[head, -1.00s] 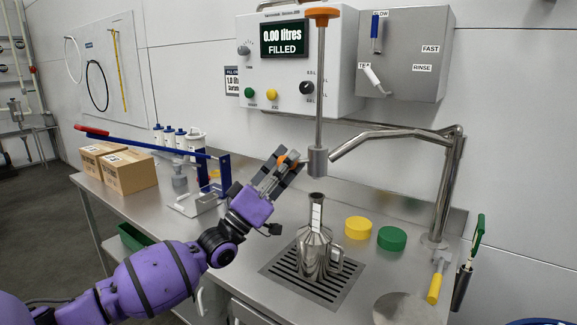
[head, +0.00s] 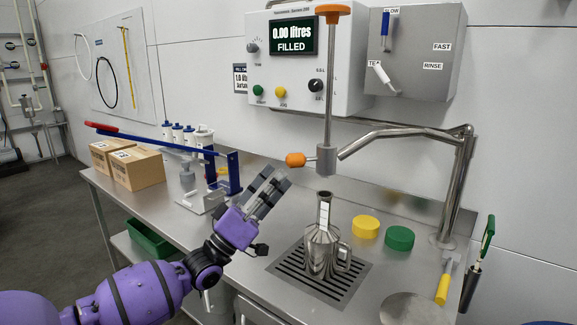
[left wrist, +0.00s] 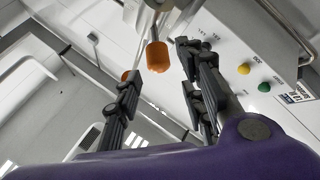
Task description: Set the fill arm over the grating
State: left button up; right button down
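A steel jug with a narrow neck (head: 323,245) stands upright on the slotted grating (head: 352,282). Above it hangs a vertical steel rod (head: 327,105) with an orange cap, a grey block low down and an orange side knob (head: 295,160). A bent steel pipe (head: 400,132) rises from a post at the right, its free end near the grey block. I cannot tell which of these is the fill arm. My left gripper (head: 277,180) is open and empty, just below and left of the knob. The left wrist view shows the orange knob (left wrist: 158,57) beyond the parted fingers. My right gripper is not visible.
A control box (head: 300,65) reads 0.00 litres, FILLED. A grey lever box (head: 415,50) hangs beside it. Yellow (head: 366,226) and green (head: 399,238) lids lie right of the grating. A blue lever stand (head: 233,172) and cartons (head: 135,170) are at left.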

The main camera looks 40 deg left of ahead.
pick_arm(q)
jog(key=v, duration=0.5)
dwell(0.5)
